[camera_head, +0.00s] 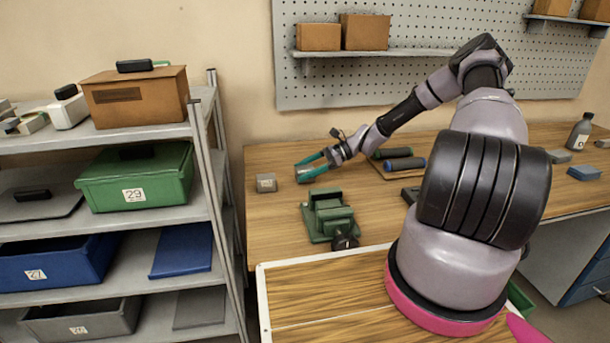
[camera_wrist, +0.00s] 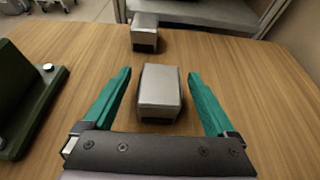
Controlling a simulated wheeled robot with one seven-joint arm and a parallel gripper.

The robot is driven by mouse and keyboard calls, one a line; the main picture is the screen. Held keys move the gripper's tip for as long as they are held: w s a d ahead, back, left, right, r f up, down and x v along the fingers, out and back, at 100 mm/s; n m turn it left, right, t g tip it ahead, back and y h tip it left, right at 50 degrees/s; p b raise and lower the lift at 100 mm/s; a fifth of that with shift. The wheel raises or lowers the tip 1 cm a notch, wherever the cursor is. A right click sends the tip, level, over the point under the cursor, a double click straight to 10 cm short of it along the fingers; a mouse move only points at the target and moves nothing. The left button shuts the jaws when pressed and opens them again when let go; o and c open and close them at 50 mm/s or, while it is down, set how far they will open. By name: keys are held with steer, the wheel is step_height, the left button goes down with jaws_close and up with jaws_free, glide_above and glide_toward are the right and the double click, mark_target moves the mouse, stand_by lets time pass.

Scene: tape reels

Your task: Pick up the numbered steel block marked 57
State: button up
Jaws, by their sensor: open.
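My gripper (camera_head: 304,169) is open low over the wooden workbench, its two teal fingers apart. In the wrist view my gripper (camera_wrist: 160,76) has a steel block (camera_wrist: 159,92) between its fingers, with a gap on both sides. The same block shows partly in the head view (camera_head: 313,172), where a finger covers some of it. A second steel block (camera_head: 266,182) stands to the left near the bench's edge. It is beyond the fingertips in the wrist view (camera_wrist: 145,33). I cannot read a number on either block, so I cannot tell which is 57.
A green vise (camera_head: 328,214) stands on the bench close below my gripper in the head view. A tray with dark and blue rolls (camera_head: 405,163) lies to the right. A metal shelf rack (camera_head: 212,130) with bins stands left of the bench.

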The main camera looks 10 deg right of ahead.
jaws_close()
steer(key=shift+r, duration=0.1)
